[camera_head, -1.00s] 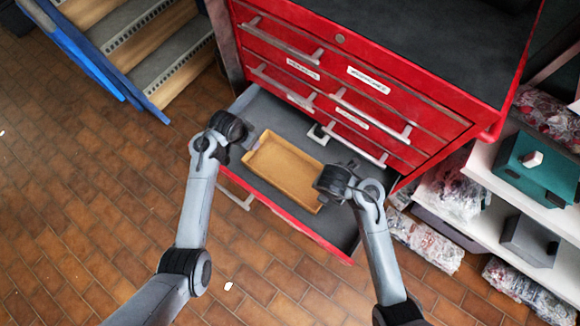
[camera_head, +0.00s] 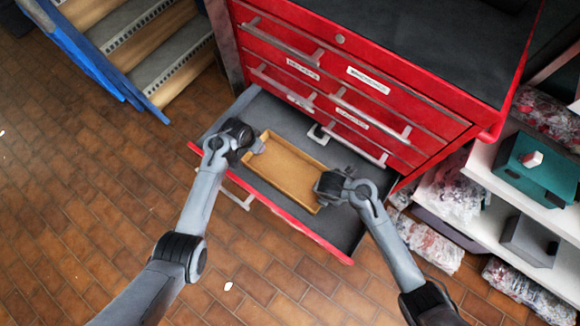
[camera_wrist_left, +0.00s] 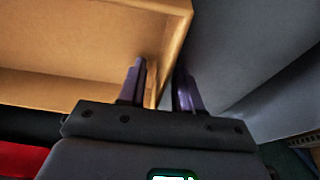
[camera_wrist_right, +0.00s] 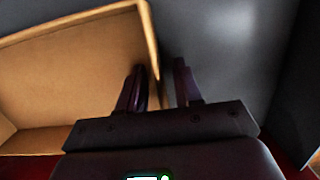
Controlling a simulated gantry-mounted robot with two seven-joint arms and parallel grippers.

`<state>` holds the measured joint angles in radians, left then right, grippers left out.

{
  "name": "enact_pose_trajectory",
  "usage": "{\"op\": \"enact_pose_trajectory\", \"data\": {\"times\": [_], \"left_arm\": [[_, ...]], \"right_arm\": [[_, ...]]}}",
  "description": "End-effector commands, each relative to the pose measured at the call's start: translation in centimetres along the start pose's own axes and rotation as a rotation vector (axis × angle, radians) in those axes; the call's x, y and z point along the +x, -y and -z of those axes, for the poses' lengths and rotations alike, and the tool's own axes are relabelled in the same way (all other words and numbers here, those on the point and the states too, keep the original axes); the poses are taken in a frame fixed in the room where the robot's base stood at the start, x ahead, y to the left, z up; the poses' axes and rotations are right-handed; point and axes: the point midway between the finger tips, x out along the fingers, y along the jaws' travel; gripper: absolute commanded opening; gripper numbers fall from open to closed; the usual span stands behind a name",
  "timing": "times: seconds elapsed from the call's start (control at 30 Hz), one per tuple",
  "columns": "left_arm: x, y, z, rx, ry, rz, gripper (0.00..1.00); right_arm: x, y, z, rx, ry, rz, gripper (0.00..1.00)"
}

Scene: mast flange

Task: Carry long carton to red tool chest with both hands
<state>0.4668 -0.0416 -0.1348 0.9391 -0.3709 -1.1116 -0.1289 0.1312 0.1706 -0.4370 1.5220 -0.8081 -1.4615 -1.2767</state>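The long carton (camera_head: 285,168) is a shallow, open-topped tan tray. It lies in the open bottom drawer of the red tool chest (camera_head: 400,85) and looks empty. My left gripper (camera_head: 257,146) is at the carton's upper-left end; in the left wrist view its fingers (camera_wrist_left: 160,66) are apart, one inside and one outside the carton's end wall. My right gripper (camera_head: 324,188) is at the lower-right end; in the right wrist view its fingers (camera_wrist_right: 158,65) straddle that end wall, with a gap beside it. The right fingertips are mostly hidden in the head view.
The drawer (camera_head: 212,130) has a grey floor, with bare room around the carton, and a red front edge. Blue-sided steps (camera_head: 90,55) stand at upper left. White shelves (camera_head: 490,175) with wrapped goods and boxes stand at right.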

Motion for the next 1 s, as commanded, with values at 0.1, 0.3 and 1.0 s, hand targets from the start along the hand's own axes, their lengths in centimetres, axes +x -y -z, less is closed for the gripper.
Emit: {"op": "enact_pose_trajectory", "data": {"times": [0.1, 0.3, 1.0], "left_arm": [[0.0, 0.0, 0.0, 0.000, 0.000, 0.000, 0.17], [0.0, 0.0, 0.0, -0.001, 0.000, 0.000, 0.00], [-1.6, 0.0, 0.5, -0.001, -0.001, 0.000, 0.00]], "right_arm": [[0.0, 0.0, 0.0, 0.000, 0.000, 0.000, 0.17], [0.0, 0.0, 0.0, 0.000, 0.000, 0.000, 0.00], [-1.7, 0.0, -0.2, 0.000, 0.000, 0.000, 0.00]]}}
